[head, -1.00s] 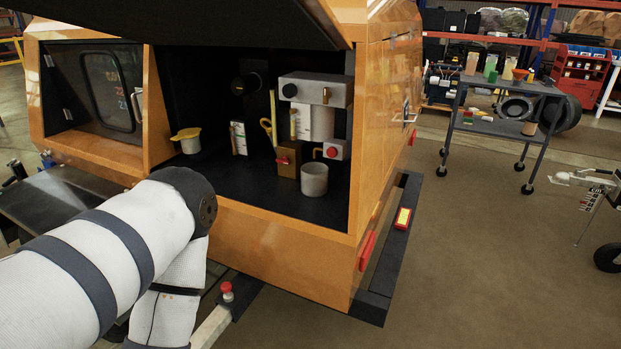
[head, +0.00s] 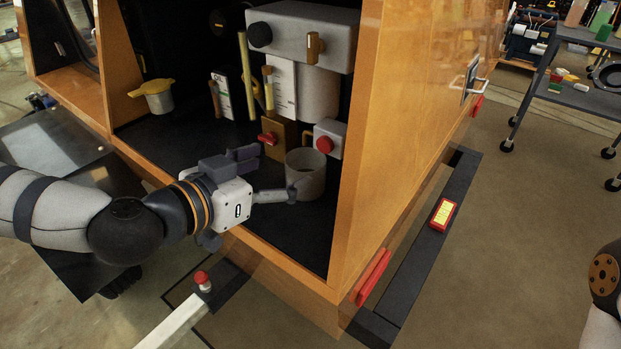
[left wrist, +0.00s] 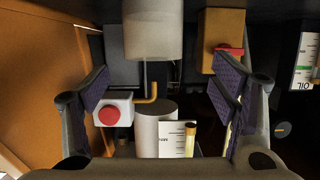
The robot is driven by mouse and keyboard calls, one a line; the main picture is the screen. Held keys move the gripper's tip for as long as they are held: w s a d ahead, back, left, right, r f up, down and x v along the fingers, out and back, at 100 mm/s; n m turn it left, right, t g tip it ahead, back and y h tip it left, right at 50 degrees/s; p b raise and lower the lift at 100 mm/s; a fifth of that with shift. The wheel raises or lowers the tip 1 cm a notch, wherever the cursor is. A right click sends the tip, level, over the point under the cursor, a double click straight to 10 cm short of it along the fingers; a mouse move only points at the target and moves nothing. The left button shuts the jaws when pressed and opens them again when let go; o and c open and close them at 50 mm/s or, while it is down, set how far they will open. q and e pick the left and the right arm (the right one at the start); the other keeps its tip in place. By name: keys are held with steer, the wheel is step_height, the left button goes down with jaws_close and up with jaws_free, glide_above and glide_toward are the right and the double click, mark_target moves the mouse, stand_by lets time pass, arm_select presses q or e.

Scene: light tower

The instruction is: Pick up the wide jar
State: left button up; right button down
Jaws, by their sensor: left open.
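The wide jar (head: 305,180) is a pale grey, open-topped cylinder standing upright on the dark floor of the orange compartment. My left gripper (head: 271,174) is open and empty at the jar's left side. One fingertip overlaps the jar's lower front in the head view; the other is behind and left of it. Whether either touches the jar, I cannot tell. In the left wrist view, which looks upside down, the jar (left wrist: 153,32) is at the top centre, across from the gap between the spread fingers (left wrist: 165,92). My right gripper is out of view.
A grey box with a red button (head: 325,145) stands close behind the jar on the right. A brown box with a red handle (head: 281,134) is behind it. The orange side wall (head: 350,160) is close on the right. A yellow-topped cup (head: 156,98) is farther left.

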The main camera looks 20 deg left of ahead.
mark_target(316, 158)
arm_select(q)
steer(key=shift+w+d+f+b, duration=0.2)
steer(key=shift+w+f+b, duration=0.15)
steer(key=shift+w+f, duration=0.4)
steer(key=shift+w+d+r, duration=0.1)
steer(key=shift+w+d, duration=0.05)
steer(key=x, duration=0.2)
steer(key=b+x, duration=0.1)
steer(key=x, duration=0.2)
steer(key=shift+d+r, duration=0.15)
steer(key=shift+d, duration=0.3)
steer(key=c, duration=1.5)
steer(key=shift+o, duration=0.2)
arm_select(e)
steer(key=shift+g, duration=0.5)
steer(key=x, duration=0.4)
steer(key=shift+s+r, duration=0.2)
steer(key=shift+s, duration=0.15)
arm_select(q)
steer(key=shift+r, duration=0.15)
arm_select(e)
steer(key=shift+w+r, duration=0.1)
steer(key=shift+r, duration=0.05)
